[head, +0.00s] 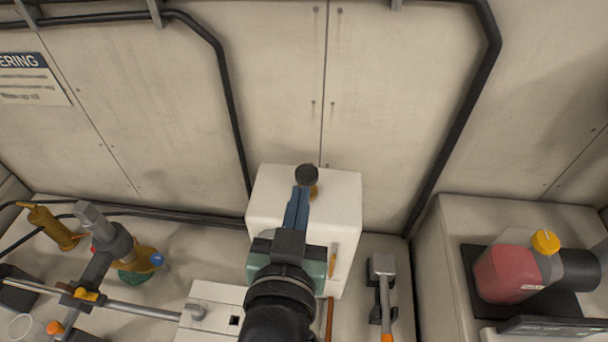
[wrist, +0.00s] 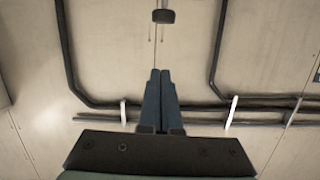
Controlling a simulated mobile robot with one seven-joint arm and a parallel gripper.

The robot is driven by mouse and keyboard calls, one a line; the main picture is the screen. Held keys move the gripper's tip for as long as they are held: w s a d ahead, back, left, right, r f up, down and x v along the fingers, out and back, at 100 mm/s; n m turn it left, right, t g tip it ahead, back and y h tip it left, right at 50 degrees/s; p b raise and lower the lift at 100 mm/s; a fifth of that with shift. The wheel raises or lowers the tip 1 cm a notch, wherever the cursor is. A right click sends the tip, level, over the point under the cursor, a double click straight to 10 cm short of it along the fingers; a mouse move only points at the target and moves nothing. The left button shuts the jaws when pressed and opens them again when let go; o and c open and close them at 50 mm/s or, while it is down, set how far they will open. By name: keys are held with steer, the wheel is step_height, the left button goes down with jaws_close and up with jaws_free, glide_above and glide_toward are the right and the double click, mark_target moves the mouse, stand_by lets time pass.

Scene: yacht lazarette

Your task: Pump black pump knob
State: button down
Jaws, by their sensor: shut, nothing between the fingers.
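The black pump knob (head: 306,175) is a round black cap above the top of a white box-shaped housing (head: 340,205) in the head view. In the wrist view the knob (wrist: 163,16) shows at the top, beyond my fingertips. My gripper (head: 301,188) has its blue fingers shut with nothing between them. In the head view the fingertips overlap the near lower side of the knob. In the wrist view my gripper (wrist: 160,72) shows a clear gap in the picture between its tips and the knob. Whether they touch I cannot tell. A brass-coloured part (head: 314,191) shows just below the knob.
A reservoir with red fluid and a yellow cap (head: 545,242) stands at right. A grey lever with an orange grip (head: 383,280) is right of the housing. A brass cylinder (head: 52,227) and steel rod (head: 140,308) lie at left. Black pipes (head: 232,110) run along the wall.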

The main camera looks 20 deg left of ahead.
steer(key=shift+w+f+b, duration=0.55)
steer(key=shift+w+b, duration=0.7)
steer(key=shift+b, duration=1.8)
glide_above(306, 176)
steer(key=v, duration=0.2)
steer(key=f, duration=0.1)
step_height(306, 176, down, 3)
steer(key=shift+w+f+p, duration=0.15)
steer(key=shift+p, duration=0.35)
steer(key=shift+f, duration=0.6)
step_height(306, 176, down, 4)
steer(key=shift+r+b, duration=0.2)
steer(key=shift+b, duration=1.05)
